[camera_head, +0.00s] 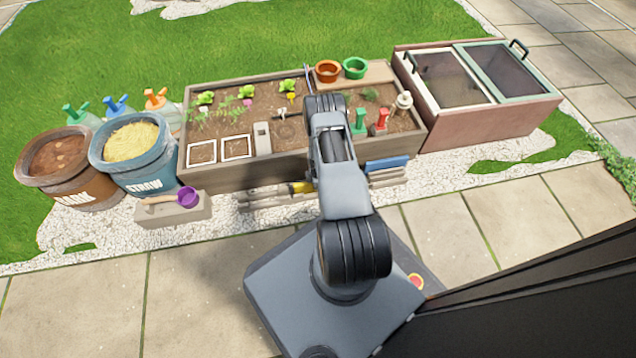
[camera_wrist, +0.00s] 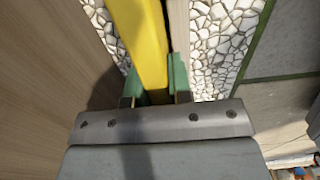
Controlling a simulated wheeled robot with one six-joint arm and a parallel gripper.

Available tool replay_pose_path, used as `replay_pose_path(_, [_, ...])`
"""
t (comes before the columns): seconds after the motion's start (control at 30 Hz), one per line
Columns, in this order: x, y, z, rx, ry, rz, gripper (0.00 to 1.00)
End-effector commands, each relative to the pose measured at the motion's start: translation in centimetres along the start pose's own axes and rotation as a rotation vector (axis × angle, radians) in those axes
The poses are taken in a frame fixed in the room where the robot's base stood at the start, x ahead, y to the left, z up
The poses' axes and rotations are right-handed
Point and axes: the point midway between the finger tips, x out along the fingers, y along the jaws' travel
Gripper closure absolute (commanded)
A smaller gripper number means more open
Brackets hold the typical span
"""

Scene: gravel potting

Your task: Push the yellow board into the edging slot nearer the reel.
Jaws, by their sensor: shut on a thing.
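The yellow board (camera_wrist: 143,40) runs up from between the green fingers of my gripper (camera_wrist: 153,84) in the wrist view. My gripper is shut on it. In the head view, a small piece of the yellow board (camera_head: 302,187) shows beside my arm, low at the front of the planter. Wooden edging (camera_head: 262,199) lies along the planter's front; a blue board (camera_head: 387,163) is at the edging to the right of my arm. My arm hides the middle of the edging and my fingers in the head view. I cannot make out the slots or the reel.
The raised planter (camera_head: 255,170) holds plants, pots and tools. A pale wooden surface (camera_wrist: 45,80) stands close on the left in the wrist view, with white gravel (camera_wrist: 222,40) on the right. A straw bin (camera_head: 135,165) stands left; a lidded box (camera_head: 480,115) stands right.

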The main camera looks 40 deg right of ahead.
Motion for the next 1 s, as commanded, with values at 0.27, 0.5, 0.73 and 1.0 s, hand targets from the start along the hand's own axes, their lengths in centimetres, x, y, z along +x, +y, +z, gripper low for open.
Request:
replay_pose_path(0.27, [0.1,0.0,0.0,0.000,0.000,0.000,0.58])
replay_pose_path(0.5, [0.1,0.0,0.0,0.000,0.000,0.000,0.51])
replay_pose_path(0.73, [-1.6,0.1,0.0,0.000,0.000,0.002,0.51])
replay_pose_path(1.0, [-7.2,0.1,0.0,0.000,0.000,0.002,0.51])
